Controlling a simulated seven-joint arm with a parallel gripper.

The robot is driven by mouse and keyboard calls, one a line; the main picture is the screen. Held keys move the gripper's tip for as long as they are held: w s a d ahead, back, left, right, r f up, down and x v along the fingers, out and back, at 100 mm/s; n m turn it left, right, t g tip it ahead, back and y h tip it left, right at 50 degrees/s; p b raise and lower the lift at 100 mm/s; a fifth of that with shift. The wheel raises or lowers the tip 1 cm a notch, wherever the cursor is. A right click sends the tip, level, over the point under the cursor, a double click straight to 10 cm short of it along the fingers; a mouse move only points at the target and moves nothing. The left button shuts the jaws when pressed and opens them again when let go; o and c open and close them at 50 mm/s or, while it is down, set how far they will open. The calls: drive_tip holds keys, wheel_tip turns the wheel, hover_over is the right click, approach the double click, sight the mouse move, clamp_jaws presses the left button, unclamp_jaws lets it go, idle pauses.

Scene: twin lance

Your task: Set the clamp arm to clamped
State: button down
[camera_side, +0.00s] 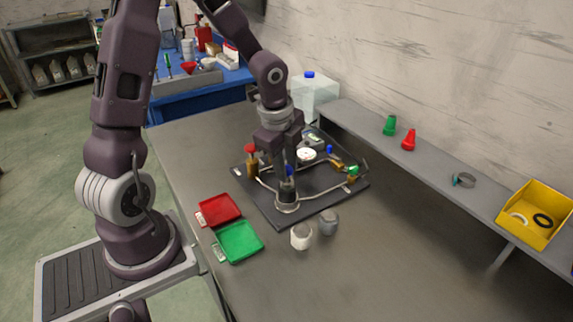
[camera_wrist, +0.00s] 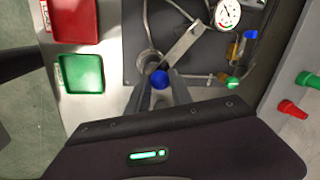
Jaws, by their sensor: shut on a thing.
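The clamp arm (camera_wrist: 182,46) is a flat grey metal bar on the black board (camera_side: 271,205). In the wrist view it slants from upper right down to a blue knob (camera_wrist: 160,79) at its near end. My gripper (camera_side: 287,188) points down over the near part of the board, and its fingers are shut on the blue knob. A round metal cup or ring (camera_side: 287,207) sits just below the fingers; it also shows beyond the knob in the wrist view (camera_wrist: 149,60). The fingers partly hide the knob and the bar's end.
The board carries bent pipes, a white dial gauge (camera_wrist: 227,14), a red knob (camera_side: 250,148) and a green knob (camera_wrist: 232,83). Red (camera_side: 219,209) and green (camera_side: 239,241) trays lie left. White (camera_side: 301,236) and grey (camera_side: 329,221) pieces stand in front. The right table area is clear.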

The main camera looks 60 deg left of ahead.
drive_tip(key=c, duration=1.1)
unclamp_jaws()
drive_tip(key=shift+c, duration=0.2)
wheel_tip(320, 180, up, 7)
drive_tip(key=s, duration=0.1)
drive_tip(key=shift+s+d, duration=0.2)
drive_tip(key=s+d+r+n+t, duration=0.1)
drive_tip(key=s+d+r+n, duration=0.3)
drive_tip(key=s+n, duration=0.3)
drive_tip(key=s+d+r+n+t, duration=0.2)
drive_tip(key=s+d+r+n, duration=0.3)
drive_tip(key=s, duration=0.5)
drive_tip(key=shift+d+r+n+t+h, duration=0.35)
drive_tip(key=shift+d+n, duration=0.25)
drive_tip(key=shift+n, duration=0.5)
